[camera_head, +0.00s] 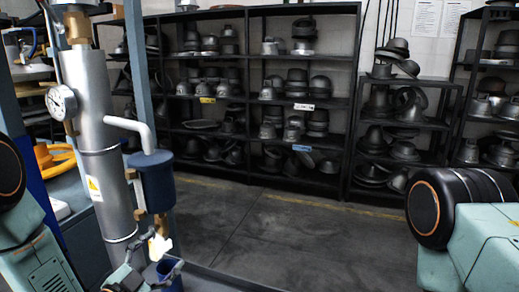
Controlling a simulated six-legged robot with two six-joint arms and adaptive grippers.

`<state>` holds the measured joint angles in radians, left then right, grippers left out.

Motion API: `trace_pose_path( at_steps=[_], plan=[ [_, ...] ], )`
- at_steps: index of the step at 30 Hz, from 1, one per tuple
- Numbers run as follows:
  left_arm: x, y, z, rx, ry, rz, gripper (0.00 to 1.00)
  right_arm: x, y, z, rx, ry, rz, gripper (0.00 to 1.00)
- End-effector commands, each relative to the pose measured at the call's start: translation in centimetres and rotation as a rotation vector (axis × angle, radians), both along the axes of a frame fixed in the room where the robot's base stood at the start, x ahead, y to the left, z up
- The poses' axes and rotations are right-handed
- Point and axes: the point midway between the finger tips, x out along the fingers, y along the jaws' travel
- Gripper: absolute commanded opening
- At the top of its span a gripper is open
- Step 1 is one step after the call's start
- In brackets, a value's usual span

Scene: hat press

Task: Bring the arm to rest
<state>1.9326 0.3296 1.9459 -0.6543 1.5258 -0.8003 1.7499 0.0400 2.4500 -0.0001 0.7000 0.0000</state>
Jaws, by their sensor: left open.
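My left arm comes in at the lower left, with its dark and pale green gripper (146,274) at the bottom edge of the picture. This gripper is open, and I see nothing held between its fingers. It is just below the blue cylinder (157,184) on the grey metal column (92,140) of the press. Part of the gripper is cut off by the bottom edge. My right arm shows only as a black and green joint at the right, and its gripper is out of view.
The column carries a round gauge (62,102) and a bent pipe (130,126). A yellow handwheel (54,158) is at the left. Black shelves (249,90) full of grey hat forms stand along the back wall. The concrete floor (290,236) in the middle is clear.

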Motion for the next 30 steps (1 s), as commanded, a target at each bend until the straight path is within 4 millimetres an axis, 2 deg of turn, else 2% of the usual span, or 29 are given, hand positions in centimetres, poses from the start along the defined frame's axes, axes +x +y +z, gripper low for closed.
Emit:
trace_pose_path(
  at_steps=[18,30],
  plan=[
    [-0.4,-1.1,2.5,-0.482,0.176,0.000,0.81,0.0,0.0,-0.7,0.000,0.000,0.000,0.40],
    [-0.4,-1.1,3.3,-0.627,0.228,0.001,0.81,0.0,0.0,-0.8,0.000,0.000,0.000,0.40]
  ],
)
